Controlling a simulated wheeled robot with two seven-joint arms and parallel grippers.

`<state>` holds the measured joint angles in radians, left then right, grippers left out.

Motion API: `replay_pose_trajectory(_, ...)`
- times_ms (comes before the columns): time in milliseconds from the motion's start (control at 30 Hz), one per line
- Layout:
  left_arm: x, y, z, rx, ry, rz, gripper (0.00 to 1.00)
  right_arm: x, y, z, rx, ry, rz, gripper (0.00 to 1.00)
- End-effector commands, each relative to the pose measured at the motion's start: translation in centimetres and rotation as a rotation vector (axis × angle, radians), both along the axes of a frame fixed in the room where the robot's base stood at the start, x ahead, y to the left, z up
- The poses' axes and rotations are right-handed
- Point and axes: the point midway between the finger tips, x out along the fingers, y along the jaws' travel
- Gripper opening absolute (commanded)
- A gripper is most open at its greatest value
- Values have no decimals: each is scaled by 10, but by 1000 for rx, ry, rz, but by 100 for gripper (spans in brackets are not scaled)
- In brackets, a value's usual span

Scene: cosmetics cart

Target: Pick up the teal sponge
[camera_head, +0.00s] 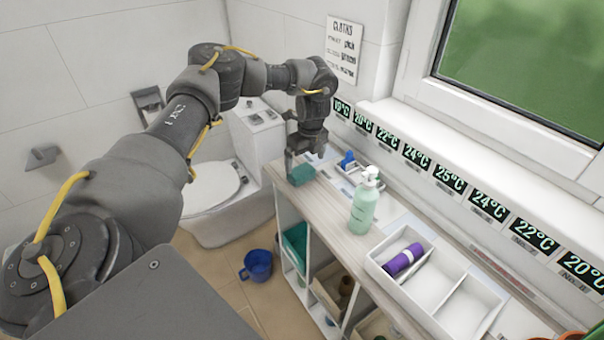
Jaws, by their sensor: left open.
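The teal sponge (302,175) lies on the far end of the wooden cart top (335,215), near its left edge. My left gripper (304,158) points down right at the sponge from above. It is open, with one finger visible just left of the sponge. The other finger is hard to make out, so I cannot tell whether the sponge sits between them or is touched. My right gripper is out of view.
A pale green pump bottle (363,205) stands nearer on the cart. A white divided tray (440,285) holds a purple roll (404,260). A blue mug (257,265) is on the floor.

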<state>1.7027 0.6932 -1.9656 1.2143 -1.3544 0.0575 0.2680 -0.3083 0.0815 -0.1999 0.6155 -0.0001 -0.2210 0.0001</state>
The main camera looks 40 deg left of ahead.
Motion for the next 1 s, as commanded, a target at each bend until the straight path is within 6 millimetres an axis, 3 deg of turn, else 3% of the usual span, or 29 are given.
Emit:
replay_pose_trajectory(233, -3, 4, -8, 0, 1, 3, 100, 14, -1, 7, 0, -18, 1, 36)
replay_pose_trajectory(400, -7, 10, -31, 1, 3, 4, 100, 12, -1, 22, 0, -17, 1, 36)
replay_pose_trajectory(533, -5, 12, -48, 0, 1, 4, 100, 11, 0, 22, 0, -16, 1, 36)
replay_pose_trajectory(833, -5, 12, -54, 0, 0, 4, 100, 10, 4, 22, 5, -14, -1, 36)
replay_pose_trajectory(1000, -5, 13, -54, 0, 0, 4, 78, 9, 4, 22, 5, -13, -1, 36)
